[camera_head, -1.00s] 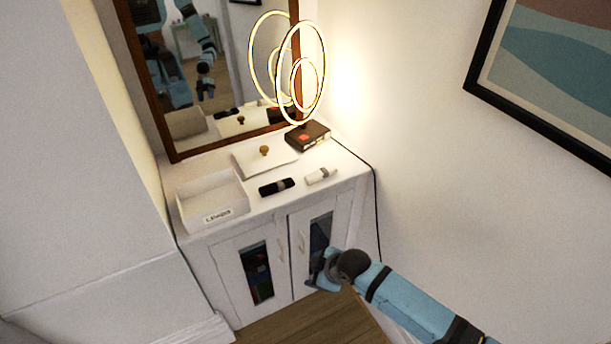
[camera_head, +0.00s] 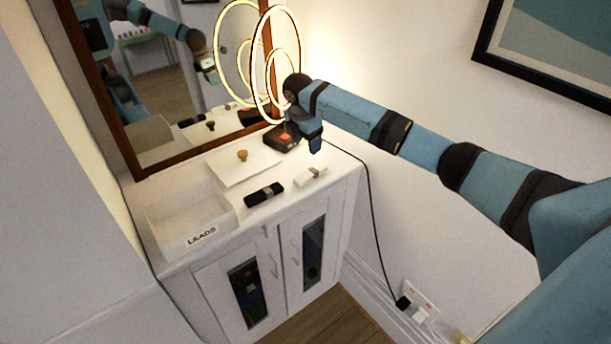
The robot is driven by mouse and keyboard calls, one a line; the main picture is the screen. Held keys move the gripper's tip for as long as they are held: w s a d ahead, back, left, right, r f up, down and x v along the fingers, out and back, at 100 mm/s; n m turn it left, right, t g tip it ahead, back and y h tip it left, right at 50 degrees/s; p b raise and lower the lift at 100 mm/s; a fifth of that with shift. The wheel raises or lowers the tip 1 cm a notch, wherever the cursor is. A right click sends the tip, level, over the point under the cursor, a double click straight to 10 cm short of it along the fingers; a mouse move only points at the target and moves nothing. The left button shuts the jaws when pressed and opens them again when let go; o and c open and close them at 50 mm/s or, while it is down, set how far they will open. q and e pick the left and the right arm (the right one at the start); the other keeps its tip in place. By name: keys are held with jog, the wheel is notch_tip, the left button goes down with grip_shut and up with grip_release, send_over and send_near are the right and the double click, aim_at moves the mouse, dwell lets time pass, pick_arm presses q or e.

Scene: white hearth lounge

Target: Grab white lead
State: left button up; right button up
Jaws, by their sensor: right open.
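The white lead (camera_head: 310,177), a small white roll with a grey band, lies on the white cabinet top (camera_head: 262,215) near its front right edge. A black lead (camera_head: 264,194) with a grey band lies just left of it. My right gripper (camera_head: 316,146) is open and empty, pointing down above the back right of the cabinet, a little behind and above the white lead and apart from it. My left gripper is not directly in view.
An open white box labelled LEADS (camera_head: 201,236) stands at left. A white lid with a wooden knob (camera_head: 243,156) lies behind the leads. A lit ring lamp (camera_head: 229,60) with a dark base (camera_head: 279,139) stands close to my right gripper, before the mirror (camera_head: 165,85).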

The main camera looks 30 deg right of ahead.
send_over(311, 172)
jog(key=a, duration=0.1)
jog(key=f, duration=0.6)
jog(key=shift+s+a+f, duration=0.1)
jog(key=shift+s+f, duration=0.15)
jog(key=shift+w+d+f, duration=0.15)
jog(key=shift+d+f, duration=0.05)
jog(key=shift+f, duration=0.8)
jog(key=shift+w+d+f, duration=0.1)
jog(key=shift+d+f, duration=0.1)
jog(key=shift+f, duration=0.75)
jog(key=shift+w+d+f, duration=0.15)
jog(key=shift+d+f, duration=0.05)
jog(key=shift+f, duration=0.8)
jog(key=shift+c, duration=0.2)
jog(key=c, duration=1)
